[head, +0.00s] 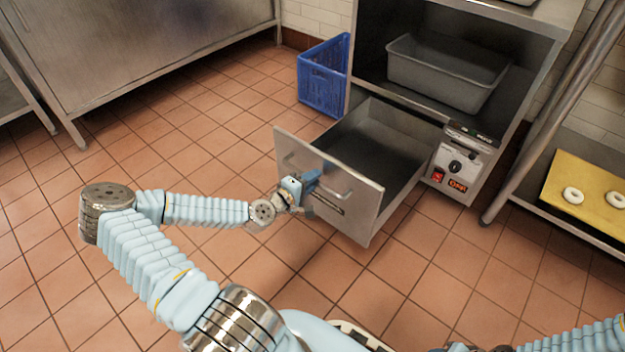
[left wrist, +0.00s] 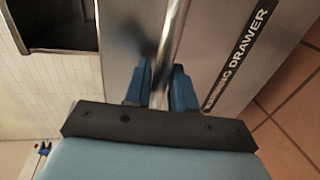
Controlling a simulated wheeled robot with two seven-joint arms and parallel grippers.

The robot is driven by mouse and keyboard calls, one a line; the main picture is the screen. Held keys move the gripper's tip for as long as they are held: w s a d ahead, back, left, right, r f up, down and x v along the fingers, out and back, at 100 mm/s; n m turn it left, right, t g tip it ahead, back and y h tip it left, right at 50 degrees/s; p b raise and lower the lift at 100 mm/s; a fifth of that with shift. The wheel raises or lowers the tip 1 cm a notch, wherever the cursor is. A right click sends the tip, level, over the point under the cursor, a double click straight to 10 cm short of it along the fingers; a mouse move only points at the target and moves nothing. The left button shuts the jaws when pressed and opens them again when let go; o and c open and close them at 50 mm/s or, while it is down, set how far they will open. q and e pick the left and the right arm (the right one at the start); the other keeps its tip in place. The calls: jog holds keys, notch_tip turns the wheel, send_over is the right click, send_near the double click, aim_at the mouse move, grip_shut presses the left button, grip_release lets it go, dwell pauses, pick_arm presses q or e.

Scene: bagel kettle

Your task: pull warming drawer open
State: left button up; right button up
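The warming drawer (head: 330,190) is a grey metal drawer pulled well out of the cabinet, and its inside looks empty. Its front has a bar handle (head: 338,186). My left gripper (head: 312,184) is at the handle, near its left part. In the left wrist view the blue fingers (left wrist: 161,88) lie on either side of the handle bar (left wrist: 170,40) and close on it. The label "WARMING DRAWER" (left wrist: 238,58) shows beside them on the front. My right gripper is not in view; only part of my right arm shows at the bottom right.
A control panel (head: 455,165) sits right of the drawer opening. A grey bin (head: 445,72) stands on the shelf above. A blue crate (head: 323,78) is on the floor behind. A yellow board (head: 590,190) with bagels is at right. Tiled floor before the drawer is clear.

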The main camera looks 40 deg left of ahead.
pick_arm(q)
jog(key=shift+o, duration=0.9)
jog(key=p+v, duration=0.2)
jog(key=v, duration=1.1)
jog(key=shift+s, duration=0.4)
jog(key=shift+a, duration=0.1)
jog(key=w+d+f+m+g+h+p, duration=0.1)
jog(key=d+m+g+h+p, duration=0.15)
jog(key=d, duration=0.65)
jog(key=w+d+f+m+g+h+p, duration=0.2)
jog(key=d+g+h, duration=0.15)
jog(key=d, duration=0.45)
jog(key=s+d+m+g+y+p, duration=0.3)
jog(key=s+d+m+g+p, duration=0.4)
jog(key=d+m, duration=0.3)
jog(key=shift+s+d+f+m+g, duration=0.3)
jog(key=shift+s+d+m+g, duration=0.2)
jog(key=shift+g, duration=0.4)
